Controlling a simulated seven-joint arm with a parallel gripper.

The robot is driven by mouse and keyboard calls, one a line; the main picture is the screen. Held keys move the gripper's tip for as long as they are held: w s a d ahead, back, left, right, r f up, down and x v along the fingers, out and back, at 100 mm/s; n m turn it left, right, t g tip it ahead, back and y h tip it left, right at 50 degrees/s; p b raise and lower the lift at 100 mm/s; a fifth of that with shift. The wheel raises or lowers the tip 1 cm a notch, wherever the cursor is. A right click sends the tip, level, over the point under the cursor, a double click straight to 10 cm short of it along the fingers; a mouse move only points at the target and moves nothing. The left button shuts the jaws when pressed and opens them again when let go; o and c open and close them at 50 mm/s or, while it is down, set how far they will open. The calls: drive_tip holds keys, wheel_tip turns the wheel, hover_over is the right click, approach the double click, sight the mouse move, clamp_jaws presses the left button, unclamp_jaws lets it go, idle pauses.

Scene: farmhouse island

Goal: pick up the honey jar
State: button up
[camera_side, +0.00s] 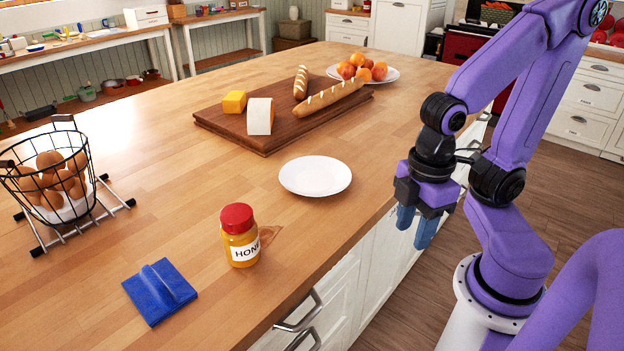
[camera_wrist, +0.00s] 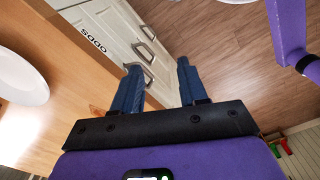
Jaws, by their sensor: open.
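The honey jar (camera_side: 240,236) stands upright near the front edge of the wooden island top, with a red lid, amber body and a white label. My gripper (camera_side: 415,229) is open and empty. It hangs to the right of the jar, beyond the island's edge, beside the white cabinet fronts. In the wrist view my gripper's blue fingers (camera_wrist: 158,82) are apart, with cabinet drawers and floor behind them. I cannot make out the jar in the wrist view.
A white plate (camera_side: 315,176) lies behind and right of the jar. A wire egg basket (camera_side: 55,185) stands far left. A cutting board (camera_side: 215,126) with bread and cheese and a fruit plate (camera_side: 388,73) are behind.

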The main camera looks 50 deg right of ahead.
drive_tip(key=o, duration=1.1)
drive_tip(key=a+f+m+y, duration=0.15)
drive_tip(key=a+y, duration=0.25)
drive_tip(key=a, duration=0.5)
drive_tip(key=m+t, duration=0.8)
drive_tip(key=t, duration=0.5)
approach(254, 232)
drive_tip(key=shift+h, duration=0.4)
drive_tip(key=shift+a+x, duration=0.1)
drive_tip(key=shift+x, duration=2.15)
drive_tip(key=shift+a+x, duration=0.15)
drive_tip(key=shift+x, duration=4.6)
